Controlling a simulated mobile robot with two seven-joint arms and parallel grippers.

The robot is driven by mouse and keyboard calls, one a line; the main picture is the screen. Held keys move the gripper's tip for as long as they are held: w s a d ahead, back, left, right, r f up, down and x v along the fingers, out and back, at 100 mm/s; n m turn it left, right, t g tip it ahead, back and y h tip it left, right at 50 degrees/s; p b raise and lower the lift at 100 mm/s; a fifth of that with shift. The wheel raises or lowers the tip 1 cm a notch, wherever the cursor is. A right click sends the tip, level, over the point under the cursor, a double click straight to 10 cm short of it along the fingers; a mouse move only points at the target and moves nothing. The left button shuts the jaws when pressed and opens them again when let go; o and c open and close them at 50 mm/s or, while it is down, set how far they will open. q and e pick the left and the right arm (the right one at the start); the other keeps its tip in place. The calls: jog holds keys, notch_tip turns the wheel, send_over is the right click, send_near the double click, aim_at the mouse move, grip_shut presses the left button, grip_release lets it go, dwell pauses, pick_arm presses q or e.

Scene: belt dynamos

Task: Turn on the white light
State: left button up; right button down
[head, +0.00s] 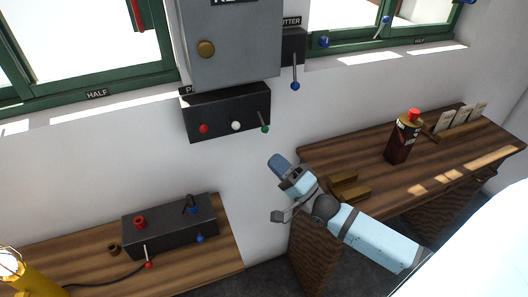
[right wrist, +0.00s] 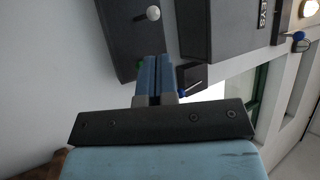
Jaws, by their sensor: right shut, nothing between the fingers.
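A dark switch box (head: 218,118) is fixed to the wall under a grey cabinet. Along its front are a red knob (head: 203,128), a white knob (head: 236,125) and a green-tipped lever (head: 265,128). My right gripper (head: 276,160) is in front of the wall, below and slightly right of the green lever, with its blue fingers shut and empty. In the right wrist view, the shut fingers (right wrist: 157,62) point at the box; the white knob (right wrist: 152,13) is beyond them, and a sliver of green shows beside the tips. My left gripper is out of view.
The grey cabinet (head: 230,45) with a brass knob (head: 206,48) is above the box. A blue-tipped lever (head: 295,85) hangs to its right. A low bench holds a second dark box (head: 170,226). A right-hand bench holds a dark red bottle-like object (head: 403,138).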

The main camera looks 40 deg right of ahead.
jog(key=v, duration=0.3)
jog(key=shift+s+r, duration=0.1)
dwell(0.4)
